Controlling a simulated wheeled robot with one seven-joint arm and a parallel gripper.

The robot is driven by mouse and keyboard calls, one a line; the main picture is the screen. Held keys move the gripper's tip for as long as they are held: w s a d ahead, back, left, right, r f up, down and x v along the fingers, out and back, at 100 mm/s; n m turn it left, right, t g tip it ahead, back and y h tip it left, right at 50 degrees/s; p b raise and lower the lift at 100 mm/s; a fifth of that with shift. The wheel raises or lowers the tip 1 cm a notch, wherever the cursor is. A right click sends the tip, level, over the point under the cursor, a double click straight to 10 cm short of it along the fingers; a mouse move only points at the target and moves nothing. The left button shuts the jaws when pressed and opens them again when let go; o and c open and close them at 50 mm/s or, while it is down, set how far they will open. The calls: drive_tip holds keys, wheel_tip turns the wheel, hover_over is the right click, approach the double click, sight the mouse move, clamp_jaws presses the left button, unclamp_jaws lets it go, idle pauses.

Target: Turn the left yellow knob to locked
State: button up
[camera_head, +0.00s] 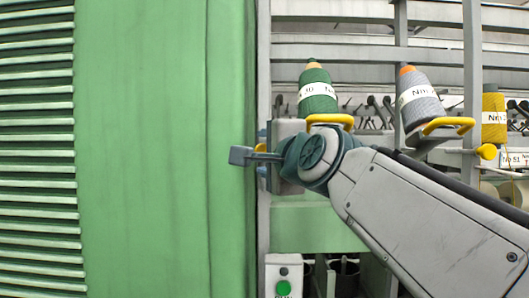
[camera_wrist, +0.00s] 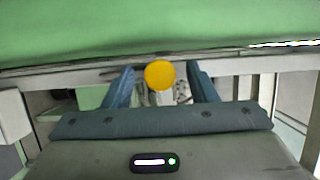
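The left yellow knob (camera_wrist: 160,75) shows as a round yellow face in the wrist view. In the head view only a small yellow part of it (camera_head: 261,147) shows, by the edge of the green panel, mostly behind my gripper (camera_head: 262,153). In the wrist view my gripper (camera_wrist: 160,69) is open, with one blue finger on each side of the knob and a visible gap on both sides. I cannot tell how deep the knob sits between the fingers. The knob's locked mark is not visible. A second yellow knob (camera_head: 487,151) is at the right in the head view.
A green panel (camera_head: 150,150) fills the left. A green bobbin (camera_head: 316,90) and a grey bobbin (camera_head: 421,98) stand above my arm, near yellow handles (camera_head: 448,124). A yellow bobbin (camera_head: 494,118) is farther right. A box with a green button (camera_head: 283,288) is below.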

drive_tip(key=c, duration=0.9)
drive_tip(key=shift+r+n+p, duration=0.1)
drive_tip(key=shift+n+p, duration=0.2)
drive_tip(key=shift+p, duration=0.05)
drive_tip(key=n+h+p, duration=0.1)
drive_tip(key=n, duration=0.1)
drive_tip(key=n+g+h+p, duration=0.1)
drive_tip(key=n+p, duration=0.1)
drive_tip(key=n+g+p, duration=0.1)
drive_tip(key=n, duration=0.1)
drive_tip(key=shift+r+n+h+p, duration=0.25)
drive_tip(key=shift+n+h+p, duration=0.05)
drive_tip(key=shift+h, duration=0.1)
drive_tip(key=n+g+h+p, duration=0.1)
drive_tip(key=n+h, duration=0.1)
drive_tip(key=n, duration=0.1)
drive_tip(key=shift+a, duration=0.15)
drive_tip(key=n+h, duration=0.1)
drive_tip(key=n, duration=0.2)
drive_tip(key=shift+a+h, duration=0.1)
drive_tip(key=shift+h, duration=0.3)
drive_tip(key=shift+p, duration=0.3)
